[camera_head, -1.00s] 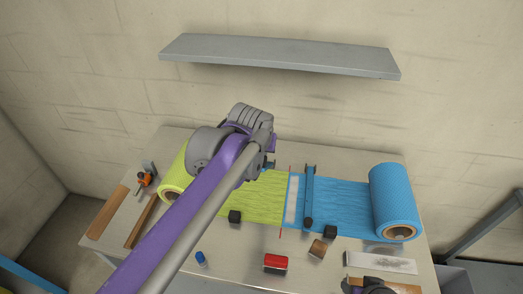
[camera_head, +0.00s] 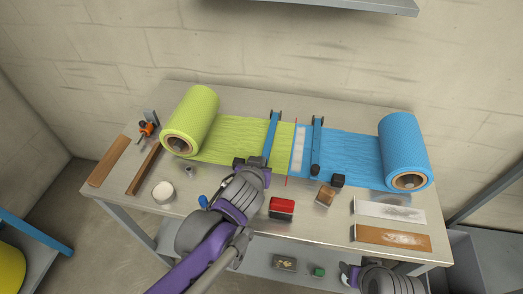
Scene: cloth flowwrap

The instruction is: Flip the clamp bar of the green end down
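The green cloth (camera_head: 225,138) runs right from its roll (camera_head: 192,118) across the table. A blue clamp bar (camera_head: 271,135) lies across its right part, from the back hinge towards the front edge. My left gripper (camera_head: 257,166) is at the front end of this bar; its fingers are small and partly hidden by my wrist, so contact and opening are unclear. The blue cloth (camera_head: 348,155) comes from the blue roll (camera_head: 404,150), with a second clamp bar (camera_head: 317,147) lying across it. My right gripper (camera_head: 347,272) is low at the front, apart from the cloth.
A white strip (camera_head: 299,148) and thin red line lie between the bars. In front are a red-topped block (camera_head: 282,207), a wooden block (camera_head: 325,196), a white round item (camera_head: 163,192) and black blocks (camera_head: 338,180). Two flat plates lie front right (camera_head: 390,238).

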